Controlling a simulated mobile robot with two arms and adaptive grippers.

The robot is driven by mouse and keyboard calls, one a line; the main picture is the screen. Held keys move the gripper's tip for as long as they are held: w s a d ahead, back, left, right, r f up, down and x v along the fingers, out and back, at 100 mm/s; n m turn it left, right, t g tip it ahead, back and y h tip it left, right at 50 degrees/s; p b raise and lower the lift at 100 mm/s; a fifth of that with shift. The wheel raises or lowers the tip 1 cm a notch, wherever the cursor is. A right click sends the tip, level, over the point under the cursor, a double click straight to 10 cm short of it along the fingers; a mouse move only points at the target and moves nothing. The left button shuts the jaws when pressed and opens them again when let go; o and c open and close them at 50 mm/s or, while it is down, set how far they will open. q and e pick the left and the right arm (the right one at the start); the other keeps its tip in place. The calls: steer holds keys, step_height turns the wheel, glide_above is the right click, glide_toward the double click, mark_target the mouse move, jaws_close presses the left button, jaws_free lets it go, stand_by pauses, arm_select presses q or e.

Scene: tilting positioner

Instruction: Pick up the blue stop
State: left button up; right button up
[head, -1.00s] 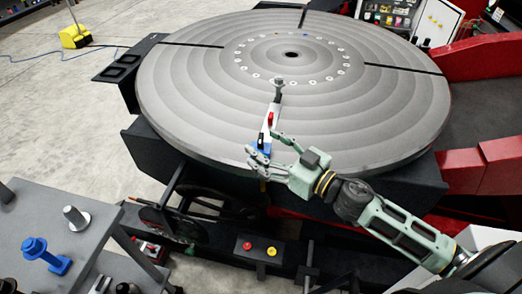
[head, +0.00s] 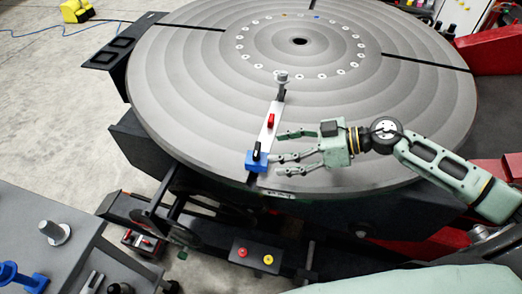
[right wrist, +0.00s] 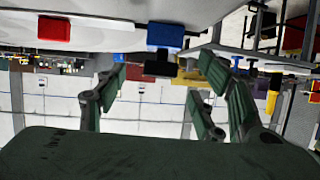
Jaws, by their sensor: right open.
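The blue stop (head: 257,162) is a small blue block with a black knob, at the near end of a light bar (head: 270,130) on the round grey table (head: 200,80). It also shows at the top of the right wrist view (right wrist: 165,36), with its black knob (right wrist: 160,69) below it in that picture. My right gripper (head: 279,152) is open and empty just right of the stop, its fingers pointing left towards it. In the right wrist view the spread fingers (right wrist: 160,85) lie on either side of the knob's line. Contact cannot be told. My left gripper is not in view.
A red block (head: 271,120) sits midway on the bar, with a grey post (head: 282,79) at its far end. A side bench (head: 30,235) at lower left carries another blue part (head: 20,278) and a metal pin (head: 54,232). A button box (head: 254,254) stands below the table.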

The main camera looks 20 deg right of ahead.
mark_target(260, 153)
steer(key=a, duration=0.2)
steer(key=w+a+p, duration=0.1)
steer(key=shift+a+f, duration=0.25)
steer(key=shift+a, duration=0.1)
steer(key=shift+w+a+f+p, duration=0.4)
steer(key=shift+w+a+f, duration=0.2)
steer(key=shift+w+a, duration=0.2)
steer(key=shift+w+a+f, duration=0.25)
steer(key=shift+a+f, duration=0.15)
steer(key=shift+a, duration=0.15)
steer(key=shift+c, duration=1.1)
steer(key=c, duration=0.7)
jaws_close()
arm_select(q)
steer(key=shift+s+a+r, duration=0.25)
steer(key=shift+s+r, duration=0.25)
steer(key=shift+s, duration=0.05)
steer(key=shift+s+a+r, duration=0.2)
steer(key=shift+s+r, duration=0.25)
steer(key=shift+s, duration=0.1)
arm_select(e)
steer(key=shift+r, duration=0.15)
